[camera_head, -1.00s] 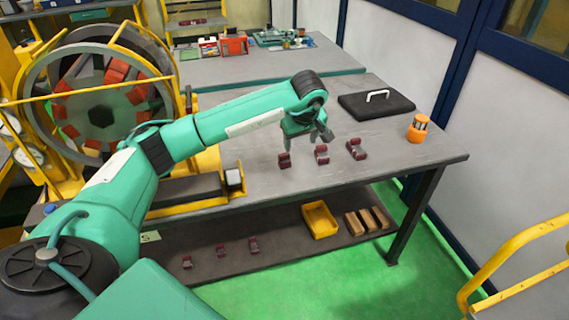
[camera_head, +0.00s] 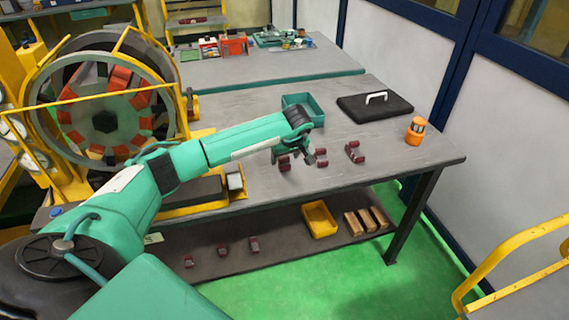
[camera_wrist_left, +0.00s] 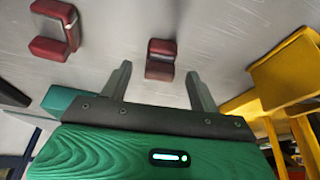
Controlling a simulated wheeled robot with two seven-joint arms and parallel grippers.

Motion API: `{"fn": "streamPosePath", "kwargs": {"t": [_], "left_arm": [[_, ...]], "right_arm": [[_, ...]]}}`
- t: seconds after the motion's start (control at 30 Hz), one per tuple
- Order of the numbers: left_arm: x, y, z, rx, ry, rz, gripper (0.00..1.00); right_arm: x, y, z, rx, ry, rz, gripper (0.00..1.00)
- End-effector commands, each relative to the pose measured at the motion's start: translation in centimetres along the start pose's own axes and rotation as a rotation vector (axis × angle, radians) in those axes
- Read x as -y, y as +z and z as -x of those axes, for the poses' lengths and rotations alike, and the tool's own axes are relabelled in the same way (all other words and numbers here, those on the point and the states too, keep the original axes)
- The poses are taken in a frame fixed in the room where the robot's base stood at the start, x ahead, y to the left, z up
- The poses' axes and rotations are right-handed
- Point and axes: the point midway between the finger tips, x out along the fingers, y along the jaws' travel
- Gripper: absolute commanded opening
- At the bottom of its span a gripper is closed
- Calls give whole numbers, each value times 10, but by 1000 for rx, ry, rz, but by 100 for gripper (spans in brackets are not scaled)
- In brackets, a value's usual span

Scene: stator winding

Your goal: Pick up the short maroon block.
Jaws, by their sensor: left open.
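Three maroon blocks with grey middles lie in a loose row on the grey table: a left one (camera_head: 284,163), a middle one (camera_head: 321,157) and a right one (camera_head: 355,152). In the left wrist view, a short maroon block (camera_wrist_left: 161,58) lies ahead between the two finger lines, untouched. A longer-looking maroon block (camera_wrist_left: 56,32) lies to its left there. My left gripper (camera_head: 294,158) is open and empty, low over the table around the left and middle blocks; it partly covers the left one. It also shows in the left wrist view (camera_wrist_left: 160,72). My right gripper is not in view.
A teal tray (camera_head: 304,103) stands behind my left wrist. A black case (camera_head: 376,107) and an orange cylinder (camera_head: 416,131) are at the right. The yellow winding machine (camera_head: 100,110) stands at the left. Smaller maroon pieces and a yellow bin (camera_head: 320,219) are on the lower shelf.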

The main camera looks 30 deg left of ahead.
Motion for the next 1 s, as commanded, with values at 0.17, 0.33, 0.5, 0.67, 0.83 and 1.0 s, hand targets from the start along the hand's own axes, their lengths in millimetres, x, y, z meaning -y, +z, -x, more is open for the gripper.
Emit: {"fn": "streamPosePath", "kwargs": {"t": [0.17,0.33,0.5,0.67,0.83,1.0], "left_arm": [[0,0,-19,1,-1,0,62],[0,0,-23,-1,1,0,62],[0,0,-22,-1,1,0,46],[0,0,-22,-1,1,1,15],[0,-1,-22,-1,2,1,0],[0,-1,-21,-1,2,1,0]], "right_arm": [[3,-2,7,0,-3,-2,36],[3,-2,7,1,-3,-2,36],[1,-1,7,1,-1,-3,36],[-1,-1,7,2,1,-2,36],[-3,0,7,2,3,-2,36],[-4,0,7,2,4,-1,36]]}}
